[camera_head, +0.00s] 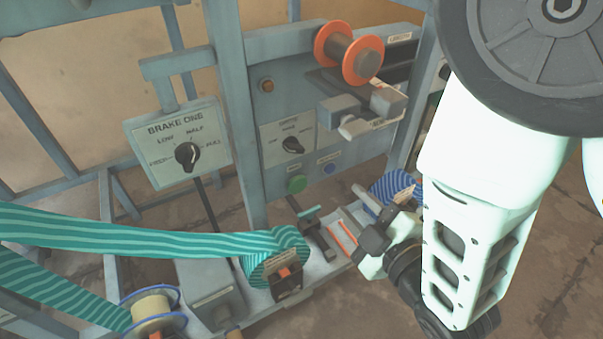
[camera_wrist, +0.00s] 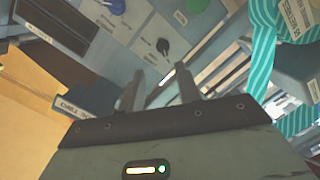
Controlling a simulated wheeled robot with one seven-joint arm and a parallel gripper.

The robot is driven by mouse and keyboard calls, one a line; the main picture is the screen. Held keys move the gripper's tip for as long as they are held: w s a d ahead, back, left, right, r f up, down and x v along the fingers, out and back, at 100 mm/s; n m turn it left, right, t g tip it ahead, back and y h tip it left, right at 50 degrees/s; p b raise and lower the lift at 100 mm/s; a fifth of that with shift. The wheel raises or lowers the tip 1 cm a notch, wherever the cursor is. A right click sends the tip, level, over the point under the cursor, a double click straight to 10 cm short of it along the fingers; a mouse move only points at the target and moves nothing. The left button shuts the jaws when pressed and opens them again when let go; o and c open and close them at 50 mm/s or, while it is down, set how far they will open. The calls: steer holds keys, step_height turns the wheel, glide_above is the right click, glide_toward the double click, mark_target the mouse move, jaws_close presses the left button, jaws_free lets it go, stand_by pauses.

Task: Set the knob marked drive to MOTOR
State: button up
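A black knob (camera_head: 292,144) sits on a pale plate on the machine's blue-grey panel in the head view. Its plate's lettering is too small to read surely, so I cannot confirm that it says drive. Its pale pointer appears turned to the lower right. A similar small dark knob (camera_wrist: 163,46) shows beyond the fingers in the wrist view, near a green button. My gripper (camera_wrist: 158,88) is open, with its two fingers apart and nothing between them. In the head view my gripper (camera_head: 385,203) is low and right of the knob, clear of the panel.
A larger knob (camera_head: 187,154) is on a plate marked BRAKE ONE. An orange-flanged spool (camera_head: 348,53) and grey blocks (camera_head: 372,108) project nearby. Teal striped webbing (camera_head: 140,233) crosses the lower left.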

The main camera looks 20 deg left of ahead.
steer(key=s+f+n+y+b, duration=0.1)
steer(key=n+y, duration=0.1)
steer(key=b, duration=0.6)
glide_toward(297, 151)
steer(key=x, duration=0.8)
steer(key=shift+w+a, duration=0.2)
steer(key=shift+a, duration=0.05)
jaws_close()
